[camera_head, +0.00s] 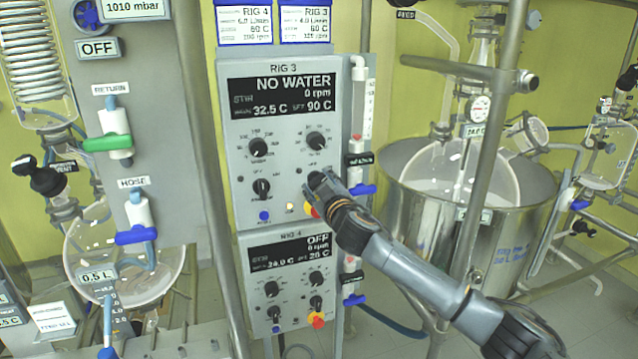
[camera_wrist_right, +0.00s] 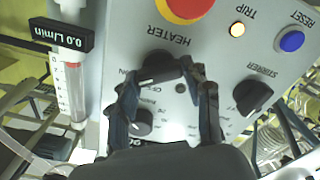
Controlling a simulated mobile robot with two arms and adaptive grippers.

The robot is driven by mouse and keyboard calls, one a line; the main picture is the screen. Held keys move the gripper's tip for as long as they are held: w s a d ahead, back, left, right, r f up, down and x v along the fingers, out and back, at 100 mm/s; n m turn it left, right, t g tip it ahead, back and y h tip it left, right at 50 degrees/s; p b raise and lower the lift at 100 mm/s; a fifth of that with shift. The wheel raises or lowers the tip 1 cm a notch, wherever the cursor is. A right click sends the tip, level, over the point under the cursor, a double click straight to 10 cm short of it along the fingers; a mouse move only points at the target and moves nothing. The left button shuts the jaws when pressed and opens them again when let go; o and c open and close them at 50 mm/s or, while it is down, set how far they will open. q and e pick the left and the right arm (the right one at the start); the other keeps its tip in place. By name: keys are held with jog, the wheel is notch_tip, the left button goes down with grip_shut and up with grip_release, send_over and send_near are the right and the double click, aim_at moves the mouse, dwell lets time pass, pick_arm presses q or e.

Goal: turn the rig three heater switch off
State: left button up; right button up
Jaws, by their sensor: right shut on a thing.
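The RIG 3 control box (camera_head: 228,135) hangs in the middle of the head view. Its display (camera_head: 282,95) reads NO WATER, 0 rpm, 32.5 C and 90 C. My right gripper (camera_head: 318,186) reaches the box's lower right and covers the heater switch there. In the right wrist view the panel appears upside down. The black heater switch (camera_wrist_right: 158,66) sits below the HEATER label, between the fingertips of my right gripper (camera_wrist_right: 163,75). The fingers are shut on it. My left gripper is not in view.
A red and yellow button (camera_wrist_right: 185,8), a lit TRIP lamp (camera_wrist_right: 237,29) and the STIRRER knob (camera_wrist_right: 253,97) are close by. The RIG 4 box (camera_head: 253,285) hangs below. A steel vessel (camera_head: 420,215) and a pole (camera_head: 492,150) stand at right.

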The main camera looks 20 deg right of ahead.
jog(key=n+p, duration=0.2)
jog(key=n, duration=0.4)
jog(key=shift+a+p, duration=0.1)
jog(key=shift+p, duration=0.25)
jog(key=n+p, duration=0.1)
jog(key=n, duration=0.2)
jog(key=shift+f+n+p, duration=0.15)
jog(key=shift+n+p, duration=0.4)
jog(key=shift+n, duration=0.35)
jog(key=shift+f, duration=0.1)
jog(key=o, duration=1.2)
jog(key=shift+c, duration=0.2)
jog(key=s, duration=1.2)
jog(key=shift+d, duration=0.2)
